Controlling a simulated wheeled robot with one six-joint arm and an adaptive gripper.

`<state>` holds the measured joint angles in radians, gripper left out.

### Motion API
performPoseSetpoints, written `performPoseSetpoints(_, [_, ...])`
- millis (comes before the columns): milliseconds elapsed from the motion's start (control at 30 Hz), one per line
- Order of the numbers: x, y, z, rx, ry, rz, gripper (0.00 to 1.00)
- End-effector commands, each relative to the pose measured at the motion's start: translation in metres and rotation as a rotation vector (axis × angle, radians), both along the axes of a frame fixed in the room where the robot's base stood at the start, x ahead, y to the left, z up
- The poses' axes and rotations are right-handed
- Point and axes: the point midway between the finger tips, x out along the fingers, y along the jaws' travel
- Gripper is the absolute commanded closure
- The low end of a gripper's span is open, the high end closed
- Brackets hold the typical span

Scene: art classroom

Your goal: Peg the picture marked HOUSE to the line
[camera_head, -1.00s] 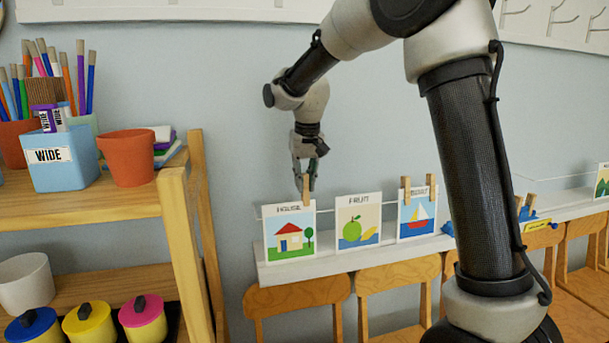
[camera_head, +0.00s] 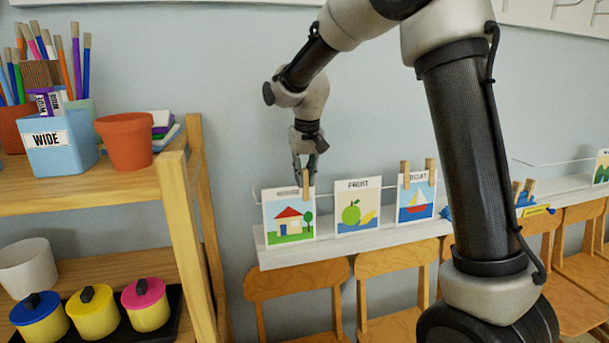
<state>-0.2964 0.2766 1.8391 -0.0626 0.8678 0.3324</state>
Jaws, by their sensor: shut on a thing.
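The HOUSE picture (camera_head: 289,219) stands upright on the white ledge (camera_head: 350,246) against the wall, its top edge at the thin line (camera_head: 330,185). My gripper (camera_head: 304,175) is above its top right part, shut on a wooden peg (camera_head: 306,183). The peg overlaps the picture's top edge in view; I cannot tell whether it grips both line and card. The FRUIT picture (camera_head: 358,206) stands to the right with no peg on it. The BOAT picture (camera_head: 416,199) has two wooden pegs (camera_head: 405,173) at its top.
A wooden shelf (camera_head: 176,205) at the left holds a blue WIDE pot (camera_head: 62,154), a terracotta pot (camera_head: 125,145) and lidded pots. Several wooden chairs (camera_head: 297,283) stand under the ledge.

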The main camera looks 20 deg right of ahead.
Motion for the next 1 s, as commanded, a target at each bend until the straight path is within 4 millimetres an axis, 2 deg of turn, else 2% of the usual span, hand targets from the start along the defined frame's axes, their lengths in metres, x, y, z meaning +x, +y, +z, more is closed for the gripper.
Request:
performPoseSetpoints(233, [-0.0021, 0.0000, -0.0036, -0.001, 0.009, -0.001, 0.98])
performPoseSetpoints(267, [-0.0021, 0.0000, -0.0037, -0.001, 0.009, -0.001, 0.81])
performPoseSetpoints(367, [-0.0023, 0.0000, -0.0039, -0.001, 0.010, -0.001, 0.62])
performPoseSetpoints(400, [-0.0024, 0.0000, -0.0039, -0.001, 0.010, -0.001, 0.59])
performPoseSetpoints(867, [-0.0012, 0.0000, -0.0021, 0.000, 0.005, -0.001, 0.59])
performPoseSetpoints(967, [-0.0011, 0.0000, -0.0019, 0.000, 0.005, -0.001, 0.45])
performPoseSetpoints(1000, [-0.0011, 0.0000, -0.0019, 0.000, 0.005, -0.001, 0.45])
